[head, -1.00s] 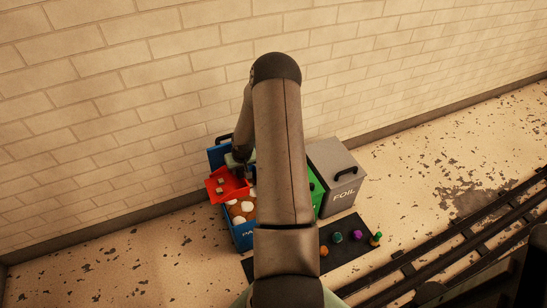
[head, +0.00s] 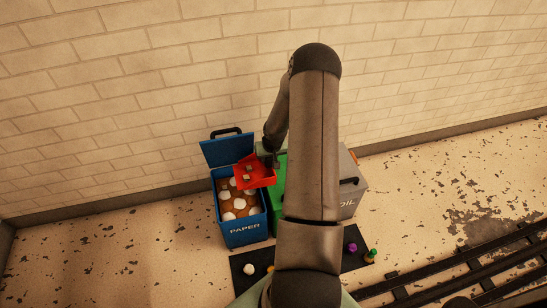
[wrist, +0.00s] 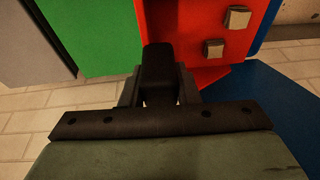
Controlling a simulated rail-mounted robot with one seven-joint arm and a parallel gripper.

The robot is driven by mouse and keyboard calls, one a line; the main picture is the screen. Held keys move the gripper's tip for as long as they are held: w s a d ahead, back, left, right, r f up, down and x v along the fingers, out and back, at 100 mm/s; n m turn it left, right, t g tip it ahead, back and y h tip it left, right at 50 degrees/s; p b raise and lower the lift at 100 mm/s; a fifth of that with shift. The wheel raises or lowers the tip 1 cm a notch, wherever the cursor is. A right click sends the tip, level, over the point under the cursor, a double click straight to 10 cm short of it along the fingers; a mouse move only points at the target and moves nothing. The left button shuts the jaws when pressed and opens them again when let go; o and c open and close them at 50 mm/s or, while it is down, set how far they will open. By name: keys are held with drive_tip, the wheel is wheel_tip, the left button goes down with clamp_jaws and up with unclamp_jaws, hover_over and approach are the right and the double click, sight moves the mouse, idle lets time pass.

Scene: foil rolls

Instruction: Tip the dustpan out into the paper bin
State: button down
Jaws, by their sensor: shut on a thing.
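The red dustpan (head: 258,176) is held in the air over the back right part of the paper bin, beside the green bin. Two small greyish-tan blocks (head: 249,172) lie in it; they also show in the wrist view (wrist: 226,32). My gripper (wrist: 158,88) is shut on the dustpan's dark handle (wrist: 158,64). In the head view my gripper (head: 266,156) is small and partly hidden. The blue paper bin (head: 244,232), marked PAPER, stands with its lid (head: 228,149) open against the wall. White and brown lumps show inside it.
A green bin (head: 280,190) stands right of the paper bin, partly hidden by my arm. A grey foil bin (head: 350,196) stands further right. A dark mat (head: 240,264) with several small coloured objects lies in front. Rails run at lower right.

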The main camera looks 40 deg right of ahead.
drive_tip(key=shift+w+a+f+b, duration=0.1)
drive_tip(key=shift+w+a+b, duration=0.2)
drive_tip(key=shift+b, duration=0.65)
drive_tip(key=shift+a+h+b, duration=0.2)
drive_tip(key=shift+h+b, duration=0.2)
drive_tip(key=shift+b, duration=0.15)
drive_tip(key=b, duration=0.1)
drive_tip(key=a+g+h+b, duration=0.1)
drive_tip(key=b, duration=0.1)
drive_tip(key=shift+w+r, duration=0.15)
drive_tip(key=shift+r, duration=0.15)
